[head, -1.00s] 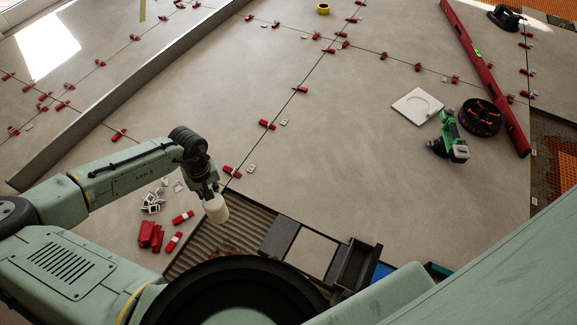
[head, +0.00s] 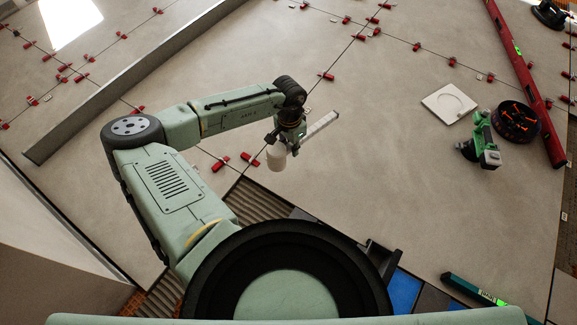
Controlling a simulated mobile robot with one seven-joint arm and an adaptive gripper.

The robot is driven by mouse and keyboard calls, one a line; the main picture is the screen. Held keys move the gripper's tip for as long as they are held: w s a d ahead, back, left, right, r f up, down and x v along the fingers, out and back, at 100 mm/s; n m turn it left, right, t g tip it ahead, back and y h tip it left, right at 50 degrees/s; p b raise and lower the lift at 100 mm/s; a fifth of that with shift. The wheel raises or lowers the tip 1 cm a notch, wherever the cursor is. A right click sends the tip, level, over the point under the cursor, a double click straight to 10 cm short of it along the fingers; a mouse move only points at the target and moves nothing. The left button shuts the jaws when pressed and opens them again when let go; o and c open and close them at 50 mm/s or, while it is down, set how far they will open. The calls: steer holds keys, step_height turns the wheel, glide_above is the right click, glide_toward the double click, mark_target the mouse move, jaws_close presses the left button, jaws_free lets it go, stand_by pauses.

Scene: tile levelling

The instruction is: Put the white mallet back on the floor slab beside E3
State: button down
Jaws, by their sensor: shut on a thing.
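The white mallet hangs from my gripper (head: 291,135) at the end of the outstretched arm. Its white cylindrical head (head: 276,159) shows below and left of the gripper, and a pale bar that looks like its handle (head: 321,124) reaches to the upper right. My gripper is shut on the mallet; the fingers are small and partly hidden. The mallet appears above the beige floor slab (head: 390,180), beside a dark tile joint. I cannot tell its exact height. No E3 marking can be read.
Red levelling clips (head: 250,159) sit along the joints near my gripper. A white square plate (head: 449,103), green tool (head: 479,142), black round tub (head: 516,121) and long red level (head: 527,80) lie to the right. The slab between is clear.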

steer(key=m, duration=0.1)
steer(key=w+f+m, duration=0.1)
steer(key=m, duration=0.1)
steer(key=shift+w+d+f+m+b, duration=0.1)
steer(key=shift+w+d+m+b, duration=0.1)
steer(key=shift+m+b, duration=0.1)
steer(key=f+m+b, duration=0.3)
steer(key=f+m, duration=0.3)
steer(key=m, duration=0.3)
steer(key=a+f+m+b, duration=0.1)
steer(key=f+m+b, duration=0.3)
steer(key=f+m, duration=0.3)
steer(key=f+m+g+b, duration=0.1)
steer(key=f+m+b, duration=0.2)
steer(key=f+m, duration=0.4)
steer(key=shift+w+a+f+m+y+b, duration=0.1)
steer(key=shift+w+a+m+y+b, duration=0.1)
steer(key=shift+m, duration=1.05)
steer(key=shift+w+a+f+m+y+b, duration=0.1)
steer(key=shift+a+m+y+b, duration=0.1)
steer(key=shift+m, duration=1.05)
steer(key=shift+f+b, duration=0.45)
steer(key=shift+f, duration=0.1)
steer(key=c, duration=1.4)
jaws_free()
steer(key=shift+s, duration=0.1)
